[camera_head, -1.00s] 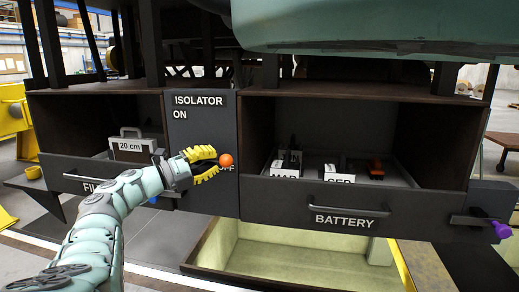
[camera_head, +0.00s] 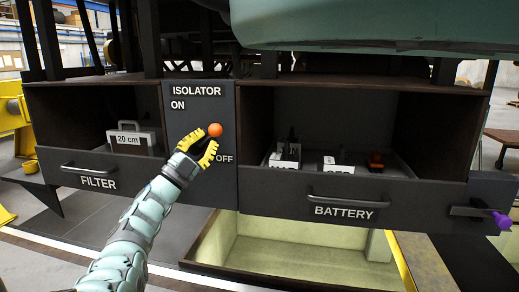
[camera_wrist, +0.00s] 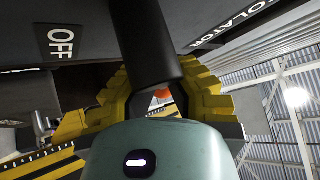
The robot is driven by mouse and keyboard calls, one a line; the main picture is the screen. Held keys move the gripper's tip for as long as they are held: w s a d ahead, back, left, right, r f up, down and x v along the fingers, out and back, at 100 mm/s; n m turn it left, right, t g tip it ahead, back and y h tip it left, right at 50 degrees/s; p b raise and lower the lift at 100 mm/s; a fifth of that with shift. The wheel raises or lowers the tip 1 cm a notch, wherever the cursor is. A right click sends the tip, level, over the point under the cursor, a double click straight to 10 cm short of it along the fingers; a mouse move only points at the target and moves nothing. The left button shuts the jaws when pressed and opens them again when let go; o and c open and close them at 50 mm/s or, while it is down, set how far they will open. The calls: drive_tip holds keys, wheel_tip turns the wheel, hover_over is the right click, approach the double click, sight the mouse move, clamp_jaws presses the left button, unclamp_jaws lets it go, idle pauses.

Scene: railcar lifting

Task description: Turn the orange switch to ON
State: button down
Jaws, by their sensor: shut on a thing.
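The orange switch's ball knob (camera_head: 215,130) is on the dark isolator panel (camera_head: 182,125), between the ON label at upper left and the OFF label (camera_head: 226,159) below it. My gripper (camera_head: 208,143), with yellow ridged fingers, is shut on the switch just below the ball. In the wrist view the switch's dark lever (camera_wrist: 148,45) passes between the yellow fingers, and a sliver of the orange ball shows between them (camera_wrist: 162,93). The fingers hide most of the lever in the head view.
The filter drawer (camera_head: 100,176) with a 20 cm case (camera_head: 130,141) is left of the panel. The battery drawer (camera_head: 335,200) is to the right, with several small items inside. A purple-tipped handle (camera_head: 500,220) sticks out at far right.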

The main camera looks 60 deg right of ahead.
drive_tip(key=n+t, duration=0.3)
drive_tip(key=w+n+t+h, duration=0.1)
drive_tip(key=n+t, duration=0.2)
drive_tip(key=n+t+b, duration=0.1)
drive_tip(key=n+t, duration=0.1)
drive_tip(key=n, duration=0.1)
drive_tip(key=shift+w+a+r+n+t+h, duration=0.15)
drive_tip(key=shift+a+r+n+t+h, duration=0.15)
drive_tip(key=shift+r+t, duration=0.1)
drive_tip(key=shift+w+a+r+n+t+y+b, duration=0.1)
drive_tip(key=shift+w+n+t+y+b, duration=0.4)
drive_tip(key=shift+n+t, duration=1.25)
drive_tip(key=shift+s+a+f+n+t+y+b, duration=0.15)
drive_tip(key=shift+n+t+y, duration=0.75)
drive_tip(key=shift+n+t, duration=0.8)
drive_tip(key=shift+w+r+n+t+y+b, duration=0.15)
drive_tip(key=shift+w+n+t+y+b, duration=0.4)
drive_tip(key=shift+n+t, duration=1.2)
drive_tip(key=shift+s+n+y, duration=0.2)
drive_tip(key=shift+n+y, duration=0.15)
drive_tip(key=shift+n, duration=0.05)
drive_tip(key=c, duration=1)
unclamp_jaws()
drive_tip(key=shift+r, duration=0.1)
drive_tip(key=v, duration=1.2)
